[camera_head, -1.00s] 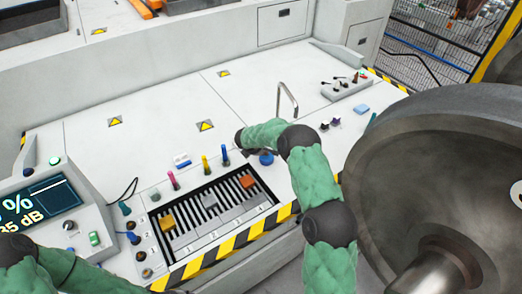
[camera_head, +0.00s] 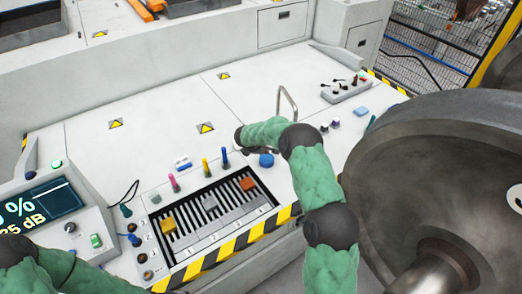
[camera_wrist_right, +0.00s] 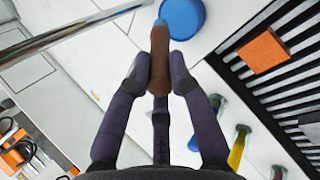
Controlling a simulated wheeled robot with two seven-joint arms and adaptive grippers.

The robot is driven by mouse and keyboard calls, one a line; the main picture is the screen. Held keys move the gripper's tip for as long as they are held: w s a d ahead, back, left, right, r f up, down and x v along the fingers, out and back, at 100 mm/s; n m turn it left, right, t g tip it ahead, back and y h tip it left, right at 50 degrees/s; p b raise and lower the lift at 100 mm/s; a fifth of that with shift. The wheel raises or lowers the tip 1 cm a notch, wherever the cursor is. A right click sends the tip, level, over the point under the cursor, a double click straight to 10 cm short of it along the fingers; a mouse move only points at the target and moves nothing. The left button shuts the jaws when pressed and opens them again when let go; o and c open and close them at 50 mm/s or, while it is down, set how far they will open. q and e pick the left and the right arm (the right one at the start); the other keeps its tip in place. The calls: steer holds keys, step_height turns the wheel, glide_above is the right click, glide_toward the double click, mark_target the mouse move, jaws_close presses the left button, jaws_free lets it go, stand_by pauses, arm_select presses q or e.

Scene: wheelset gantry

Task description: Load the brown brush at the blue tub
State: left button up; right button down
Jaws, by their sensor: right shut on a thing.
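The brown brush (camera_wrist_right: 159,62) is in my right gripper (camera_wrist_right: 160,85), which is shut on it in the right wrist view. Its greyish tip points to the top of that view, at the near edge of the blue tub (camera_wrist_right: 182,17). I cannot tell whether the tip touches the tub or is above it. In the head view the blue tub (camera_head: 266,160) sits on the white bench beside my right wrist. The right fingers and the brush are mostly hidden there by my arm. My left arm shows at the lower left, but its gripper is out of view.
A slotted tray (camera_head: 222,225) with orange and grey blocks lies left of the tub, behind a striped edge. Coloured upright pegs (camera_head: 204,165) stand behind it. A metal hoop (camera_head: 288,98) rises behind my right arm. A large wheel (camera_head: 440,160) fills the right side.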

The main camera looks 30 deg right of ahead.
steer(key=shift+r+p, duration=0.8)
steer(key=shift+r, duration=1.3)
steer(key=shift+f, duration=0.1)
